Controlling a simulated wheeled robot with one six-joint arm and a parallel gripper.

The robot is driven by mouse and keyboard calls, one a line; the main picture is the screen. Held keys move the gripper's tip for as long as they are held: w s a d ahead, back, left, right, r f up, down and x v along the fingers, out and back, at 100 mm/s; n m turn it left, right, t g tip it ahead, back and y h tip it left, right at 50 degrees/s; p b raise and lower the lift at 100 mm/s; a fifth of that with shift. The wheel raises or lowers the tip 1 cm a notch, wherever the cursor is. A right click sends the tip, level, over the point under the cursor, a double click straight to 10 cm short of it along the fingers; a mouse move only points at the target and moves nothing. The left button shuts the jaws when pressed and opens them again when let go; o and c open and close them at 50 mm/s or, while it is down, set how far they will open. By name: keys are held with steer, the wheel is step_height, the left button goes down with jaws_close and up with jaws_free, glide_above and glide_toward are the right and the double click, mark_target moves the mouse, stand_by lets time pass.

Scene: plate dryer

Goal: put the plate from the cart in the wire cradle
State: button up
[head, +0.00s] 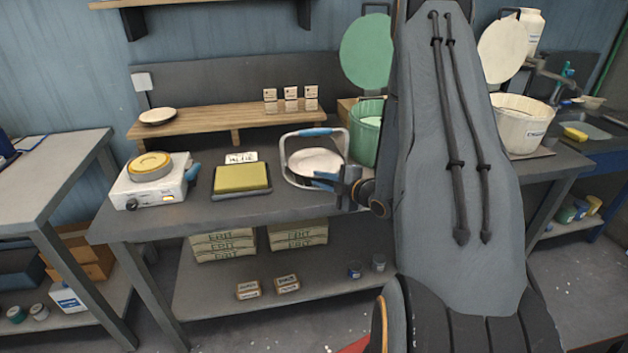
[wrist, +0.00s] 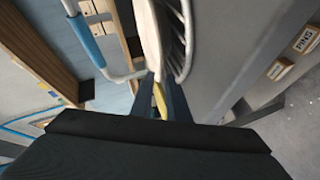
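The wire cradle (head: 284,163) is a pale frame with a blue top grip, standing on the workbench right of the green sponge pad. A white round plate (head: 316,161) shows within its frame, tilted; how it rests there cannot be made out. My gripper (head: 332,182) is at the plate's lower right edge, in front of the cradle. In the wrist view the plate (wrist: 147,32) is nearly edge-on and runs down to my narrow-set fingers, which close around its near rim. A yellowish strip shows between them. The cradle's blue grip (wrist: 86,40) is to the left.
A hot plate (head: 150,185) and a sponge pad (head: 242,178) lie left of the cradle. A green bucket (head: 364,145) stands close behind on the right. A raised wooden shelf (head: 200,121) holds another plate (head: 157,116) and small blocks. My arm hides the bench's right part.

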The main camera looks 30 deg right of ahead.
steer(key=b+v, duration=0.2)
steer(key=v, duration=0.6)
steer(key=a+r+m+g+h, duration=0.2)
steer(key=a+m+g+h, duration=0.2)
steer(key=a+m+g, duration=0.3)
steer(key=s+a+r+m+g, duration=0.1)
steer(key=s+a+m+g, duration=0.2)
steer(key=s+a+m, duration=0.2)
steer(key=s+a+r+m+g, duration=0.2)
steer(key=s+a+m+g, duration=0.1)
steer(key=s+a, duration=0.8)
steer(key=shift+s+r+m+y, duration=0.3)
steer(key=shift+s+m, duration=0.6)
steer(key=shift+s, duration=0.35)
steer(key=shift+a, duration=0.1)
